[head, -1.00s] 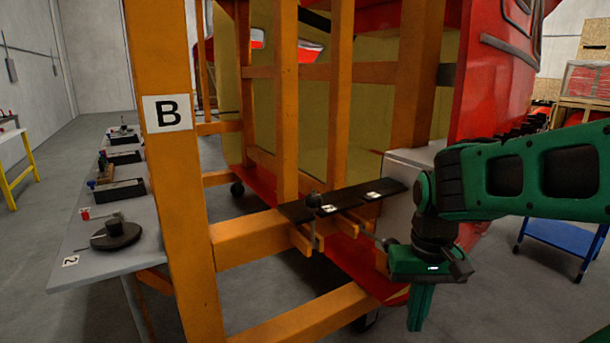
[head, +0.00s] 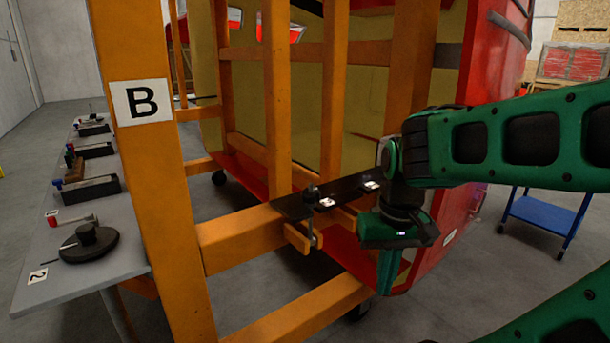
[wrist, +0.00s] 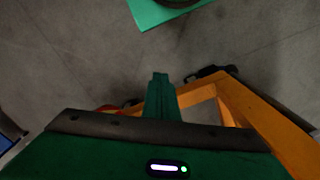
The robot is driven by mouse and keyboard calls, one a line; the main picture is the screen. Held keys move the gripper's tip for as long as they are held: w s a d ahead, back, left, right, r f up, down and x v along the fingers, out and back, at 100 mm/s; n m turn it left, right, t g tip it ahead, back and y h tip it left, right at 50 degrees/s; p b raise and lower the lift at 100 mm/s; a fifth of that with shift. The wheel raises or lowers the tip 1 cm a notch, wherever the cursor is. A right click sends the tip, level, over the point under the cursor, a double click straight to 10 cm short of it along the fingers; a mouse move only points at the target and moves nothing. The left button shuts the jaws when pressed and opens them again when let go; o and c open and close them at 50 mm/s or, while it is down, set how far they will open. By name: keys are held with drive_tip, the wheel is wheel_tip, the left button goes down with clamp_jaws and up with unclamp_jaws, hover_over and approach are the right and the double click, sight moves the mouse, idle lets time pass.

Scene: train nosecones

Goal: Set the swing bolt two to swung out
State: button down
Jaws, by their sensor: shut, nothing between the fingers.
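A black plate (head: 345,191) with two small white labels lies on the orange frame beam. The label marks are too small to read. One swing bolt (head: 312,193) with a dark round knob stands upright at the plate's left end, its shank passing down by an orange forked bracket (head: 299,238). I cannot tell whether it is bolt two. The plate's right part is hidden behind my arm, and any second bolt there is hidden. My gripper (head: 385,291) is shut and empty, pointing down to the right of the visible bolt. Its closed fingers also show in the wrist view (wrist: 160,76).
An orange post (head: 150,190) with a B sign stands at the left. A grey bench (head: 75,270) with tools is beyond it. The red nosecone (head: 485,90) is behind the frame. A blue cart (head: 545,215) stands at the right. Grey floor is open between.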

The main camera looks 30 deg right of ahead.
drive_tip(key=w+d+r+n+t, duration=0.1)
drive_tip(key=w+d+r, duration=0.1)
drive_tip(key=w+r, duration=0.5)
drive_tip(key=w+d+r+n+t, duration=0.15)
drive_tip(key=w+r, duration=0.25)
drive_tip(key=w, duration=0.8)
wheel_tip(320, 180, up, 8)
drive_tip(key=n+t, duration=0.1)
drive_tip(key=n, duration=0.1)
hover_over(308, 189)
drive_tip(key=shift+w+d+h, duration=0.15)
drive_tip(key=shift+w+h, duration=0.25)
drive_tip(key=x, duration=1)
drive_tip(key=shift+s, duration=0.2)
drive_tip(key=shift+s+a, duration=0.15)
drive_tip(key=shift+s, duration=0.75)
drive_tip(key=shift+s+a, duration=0.1)
drive_tip(key=shift+s, duration=0.8)
drive_tip(key=shift+a, duration=0.1)
